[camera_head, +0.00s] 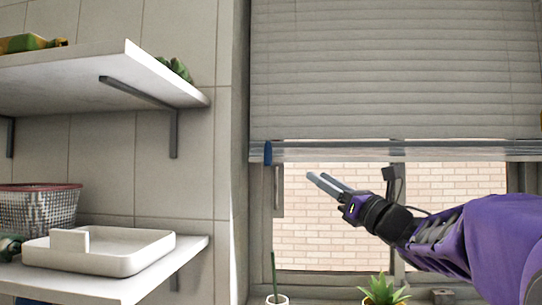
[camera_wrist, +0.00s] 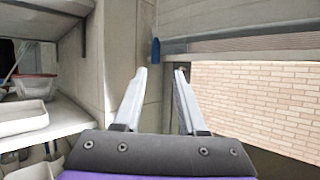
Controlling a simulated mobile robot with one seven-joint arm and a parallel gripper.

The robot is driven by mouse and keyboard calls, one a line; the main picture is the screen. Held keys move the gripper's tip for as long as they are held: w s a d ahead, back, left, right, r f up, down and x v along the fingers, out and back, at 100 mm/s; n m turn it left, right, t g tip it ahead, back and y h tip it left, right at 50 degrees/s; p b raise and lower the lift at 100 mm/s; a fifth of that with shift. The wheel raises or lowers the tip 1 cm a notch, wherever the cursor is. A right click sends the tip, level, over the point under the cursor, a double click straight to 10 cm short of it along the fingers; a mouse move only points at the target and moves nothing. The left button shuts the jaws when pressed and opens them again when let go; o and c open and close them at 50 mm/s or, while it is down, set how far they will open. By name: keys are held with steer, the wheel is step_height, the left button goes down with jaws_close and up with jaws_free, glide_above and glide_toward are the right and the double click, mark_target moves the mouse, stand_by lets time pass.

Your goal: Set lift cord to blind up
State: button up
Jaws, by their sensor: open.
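A grey slatted blind (camera_head: 390,70) covers the upper part of the window, with its bottom rail (camera_head: 400,151) across the middle of the head view. A small blue piece (camera_head: 267,152), which looks like the lift cord's end, hangs at the rail's left end. The blue piece also shows in the wrist view (camera_wrist: 155,50), above and beyond my fingertips. My gripper (camera_head: 325,181) is open and empty, in front of the window, below the rail and to the right of the blue piece. In the wrist view my two fingers (camera_wrist: 160,72) stand apart with nothing between them.
Two white shelves on brackets jut from the tiled wall at left; the lower shelf (camera_head: 190,247) holds a white tray (camera_head: 120,262) and a wire basket (camera_head: 38,203). Potted plants (camera_head: 382,290) stand below the window.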

steer(key=a, duration=0.1)
steer(key=p, duration=0.5)
glide_toward(271, 153)
steer(key=shift+n+g, duration=0.4)
steer(key=x, duration=0.9)
steer(key=shift+w+r, duration=0.2)
steer(key=shift+r, duration=0.2)
steer(key=shift+c, duration=0.3)
jaws_close()
